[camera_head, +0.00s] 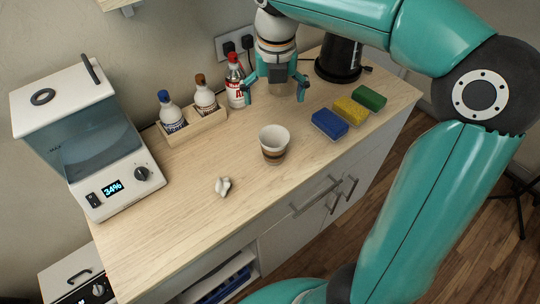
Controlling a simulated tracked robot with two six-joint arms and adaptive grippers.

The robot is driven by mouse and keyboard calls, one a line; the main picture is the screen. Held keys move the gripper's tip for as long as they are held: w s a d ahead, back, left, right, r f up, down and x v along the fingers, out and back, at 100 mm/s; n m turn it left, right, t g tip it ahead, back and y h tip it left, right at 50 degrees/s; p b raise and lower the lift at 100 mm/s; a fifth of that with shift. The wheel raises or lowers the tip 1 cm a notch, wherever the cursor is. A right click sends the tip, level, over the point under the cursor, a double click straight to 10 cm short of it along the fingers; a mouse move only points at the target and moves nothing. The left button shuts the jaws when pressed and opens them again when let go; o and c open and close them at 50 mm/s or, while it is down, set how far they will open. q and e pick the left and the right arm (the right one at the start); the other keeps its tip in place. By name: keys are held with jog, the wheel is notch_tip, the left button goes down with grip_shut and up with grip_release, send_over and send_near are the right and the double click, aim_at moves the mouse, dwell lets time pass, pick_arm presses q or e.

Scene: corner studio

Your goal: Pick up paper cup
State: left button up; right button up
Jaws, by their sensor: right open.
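The paper cup (273,151) stands upright on the wooden counter, near its middle. It is white with brown and dark bands, and its open top faces up. My right gripper (277,92) points down above the back of the counter, behind the cup in the picture and apart from it. Its teal fingers are spread open. Something pale and see-through shows between or behind the fingers, too unclear to name. My left gripper is not in view.
Blue (329,123), yellow (350,111) and green (369,97) sponges lie right of the cup. A crumpled white piece (223,187) lies front left. Bottles in a wooden tray (196,133), a red-capped bottle (235,84), a black kettle (338,60) and a machine (118,180) stand around.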

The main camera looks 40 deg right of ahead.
send_near(273, 142)
jog(key=s+a, duration=0.2)
jog(key=shift+w+d+f+b, duration=0.1)
jog(key=shift+w+d+f, duration=0.1)
jog(key=shift+f, duration=1)
jog(key=shift+w+d+f+b, duration=0.15)
jog(key=shift+f, duration=1.05)
jog(key=shift+w+d+f+b, duration=0.1)
jog(key=shift+w+d+f, duration=0.1)
jog(key=shift+f, duration=0.95)
jog(key=shift+c, duration=0.3)
jog(key=c, duration=0.7)
